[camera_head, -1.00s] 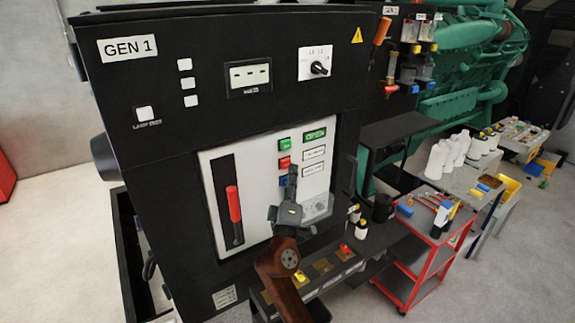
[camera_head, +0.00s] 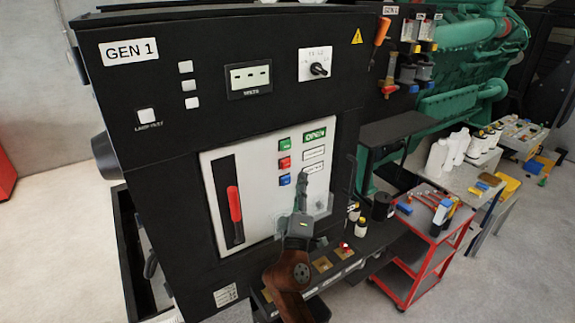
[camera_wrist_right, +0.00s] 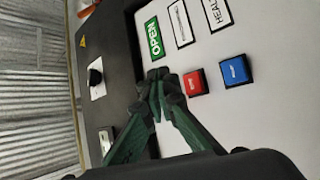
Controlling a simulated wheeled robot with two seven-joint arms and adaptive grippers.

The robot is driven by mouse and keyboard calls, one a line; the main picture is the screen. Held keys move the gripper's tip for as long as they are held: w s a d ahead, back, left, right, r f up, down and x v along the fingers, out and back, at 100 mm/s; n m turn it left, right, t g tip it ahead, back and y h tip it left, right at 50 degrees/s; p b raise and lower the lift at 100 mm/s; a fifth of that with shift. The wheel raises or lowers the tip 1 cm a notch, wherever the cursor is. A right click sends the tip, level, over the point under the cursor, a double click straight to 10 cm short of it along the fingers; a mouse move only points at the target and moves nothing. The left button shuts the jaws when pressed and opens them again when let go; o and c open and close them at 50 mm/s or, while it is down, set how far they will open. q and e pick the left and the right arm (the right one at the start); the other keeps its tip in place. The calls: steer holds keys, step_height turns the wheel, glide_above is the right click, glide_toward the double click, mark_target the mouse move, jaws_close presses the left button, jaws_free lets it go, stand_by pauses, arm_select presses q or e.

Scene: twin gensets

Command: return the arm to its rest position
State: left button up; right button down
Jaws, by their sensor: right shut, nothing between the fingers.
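My right gripper (camera_head: 302,188) is in front of the white breaker panel (camera_head: 264,148) of the GEN 1 cabinet, low and right of its buttons. Its fingers are together and empty, also in the right wrist view (camera_wrist_right: 156,78). The green (camera_head: 284,145), red (camera_head: 284,162) and blue (camera_head: 284,180) buttons show on the panel; in the wrist view the red (camera_wrist_right: 194,83) and blue (camera_wrist_right: 235,70) ones lie right of the fingertips, apart from them. The green button is hidden there. The label reads OPEN (camera_head: 314,135). My left gripper is not in view.
A red-handled lever (camera_head: 235,204) stands left on the panel. A narrow shelf with small bottles (camera_head: 361,227) lies right of my arm. A red cart (camera_head: 430,235) with tools stands further right.

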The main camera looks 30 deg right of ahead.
stand_by(0.5)
steer(key=s+d+f+m+g+y, duration=0.2)
steer(key=s+f+g, duration=0.15)
steer(key=f, duration=0.75)
steer(key=s+d+f+m+g+y, duration=0.1)
steer(key=s+d+f+g+y, duration=0.2)
steer(key=f, duration=0.8)
steer(key=s+d+f+m+g+y, duration=0.15)
steer(key=s+f, duration=0.35)
steer(key=f, duration=0.6)
steer(key=s+a+f+m+g+y, duration=0.1)
steer(key=s+a+f+g+y, duration=0.25)
steer(key=s+f, duration=0.7)
steer(key=s+a+f+m+g+y, duration=0.2)
steer(key=s+a+f+g, duration=0.25)
steer(key=s+f, duration=0.6)
steer(key=s+a+f+n+b, duration=0.2)
steer(key=f+b, duration=0.5)
steer(key=f, duration=2.6)
steer(key=s+f+g+y+b, duration=0.1)
steer(key=s+f+b, duration=0.5)
steer(key=s+f, duration=1.5)
step_height(320, 180, down, 4)
steer(key=shift+s+f+g, duration=0.25)
steer(key=shift+s+g, duration=0.05)
steer(key=shift+g, duration=0.1)
